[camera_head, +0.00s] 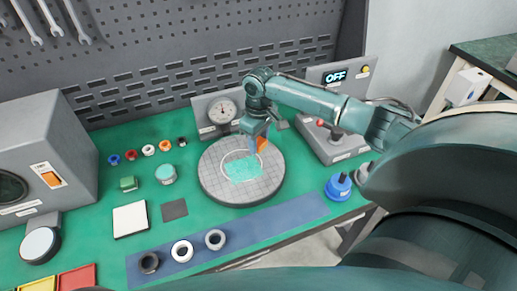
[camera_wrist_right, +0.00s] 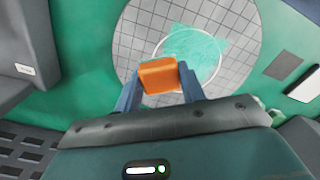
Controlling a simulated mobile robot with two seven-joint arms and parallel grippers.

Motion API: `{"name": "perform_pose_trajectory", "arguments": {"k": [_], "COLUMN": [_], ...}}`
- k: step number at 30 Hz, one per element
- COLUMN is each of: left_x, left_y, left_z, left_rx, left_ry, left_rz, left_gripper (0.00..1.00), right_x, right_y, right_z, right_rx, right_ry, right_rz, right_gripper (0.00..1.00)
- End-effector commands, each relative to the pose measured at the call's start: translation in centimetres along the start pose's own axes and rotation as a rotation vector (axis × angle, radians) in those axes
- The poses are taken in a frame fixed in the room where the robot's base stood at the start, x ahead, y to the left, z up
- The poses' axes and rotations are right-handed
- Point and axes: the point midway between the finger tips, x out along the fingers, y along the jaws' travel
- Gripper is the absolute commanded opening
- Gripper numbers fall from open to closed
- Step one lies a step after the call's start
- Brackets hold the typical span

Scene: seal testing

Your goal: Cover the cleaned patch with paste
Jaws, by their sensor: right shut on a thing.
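A round grey gridded plate (camera_head: 212,180) sits on the green bench, with a white circle (camera_head: 222,163) marked on it. A turquoise patch (camera_head: 243,168) covers part of the circle's inside and reaches past its line; it also shows in the right wrist view (camera_wrist_right: 205,48). Part of the circle's inside shows bare grid. My right gripper (camera_wrist_right: 160,88) is shut on an orange block (camera_wrist_right: 158,74), held at the circle's near edge in that view. In the head view the orange block (camera_head: 262,144) is at the plate's far side. Whether it touches the plate is unclear. My left gripper is not in view.
A dial gauge (camera_head: 222,112) stands behind the plate, and a grey box with an OFF display (camera_head: 335,76) at the back right. Several rings (camera_head: 182,251) lie on a blue strip in front. A turquoise-topped jar (camera_head: 166,174) stands left.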

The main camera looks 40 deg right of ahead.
Motion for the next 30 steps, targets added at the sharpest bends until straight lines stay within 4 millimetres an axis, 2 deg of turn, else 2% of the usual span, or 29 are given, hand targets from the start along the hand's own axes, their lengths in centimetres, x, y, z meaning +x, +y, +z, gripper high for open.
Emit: {"name": "perform_pose_trajectory", "arguments": {"k": [7,24,26,29,30], "left_x": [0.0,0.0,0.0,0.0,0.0], "left_y": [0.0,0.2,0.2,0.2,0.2], "left_z": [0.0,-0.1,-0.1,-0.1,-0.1], "left_rx": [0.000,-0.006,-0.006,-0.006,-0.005], "left_ry": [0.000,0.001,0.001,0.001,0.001], "left_rz": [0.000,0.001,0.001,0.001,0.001], "left_gripper": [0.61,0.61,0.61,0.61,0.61], "right_x": [-1.9,-2.1,-2.4,-3.7,-4.5], "right_y": [0.6,0.6,0.1,-2.3,-3.7], "right_z": [-0.3,-0.3,-0.4,-0.6,-0.6], "right_rx": [0.001,0.003,0.009,0.037,0.057], "right_ry": [0.002,0.001,0.003,0.011,0.014], "right_rz": [0.000,-0.001,-0.003,-0.013,-0.017], "right_gripper": [0.21,0.21,0.21,0.21,0.21]}}
